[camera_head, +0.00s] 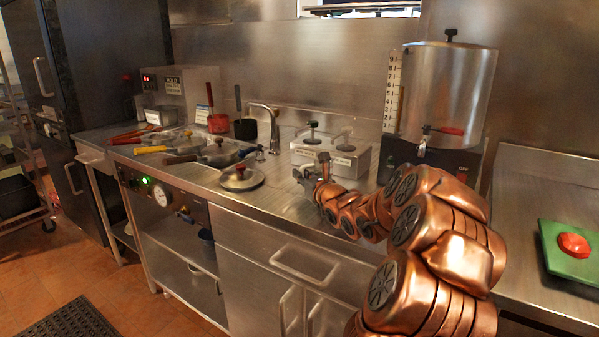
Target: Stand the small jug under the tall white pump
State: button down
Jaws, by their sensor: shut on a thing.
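My gripper (308,174) is at the end of my copper-coloured arm, over the counter in front of the steel unit with knobbed lids. It is shut on a small, steel-coloured thing, which looks to be the small jug. The thing is mostly hidden by the gripper and too small to make out, so I cannot tell its tilt or whether it touches the counter. I cannot pick out a tall white pump in this view.
A steel lidded unit (358,166) stands behind my gripper. A tall steel urn (447,90) with a red-handled tap stands right of it. Left are a round lid (243,178), a tap (273,128) and several pans. A green board (570,262) lies at right.

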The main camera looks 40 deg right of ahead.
aim_at(315, 173)
jog(key=shift+w+d+p, duration=0.25)
jog(key=shift+d+p, duration=0.55)
jog(key=shift+p, duration=0.15)
jog(key=shift+w+d+p, duration=0.2)
jog(key=shift+d+p, duration=0.6)
jog(key=shift+p, duration=0.2)
jog(key=shift+w+d+p, duration=0.25)
jog(key=shift+d+p, duration=0.55)
jog(key=shift+p, duration=0.15)
jog(key=shift+f+b, duration=0.3)
jog(key=shift+b, duration=0.3)
jog(key=c, duration=1.1)
grip_release()
jog(key=shift+a, duration=0.1)
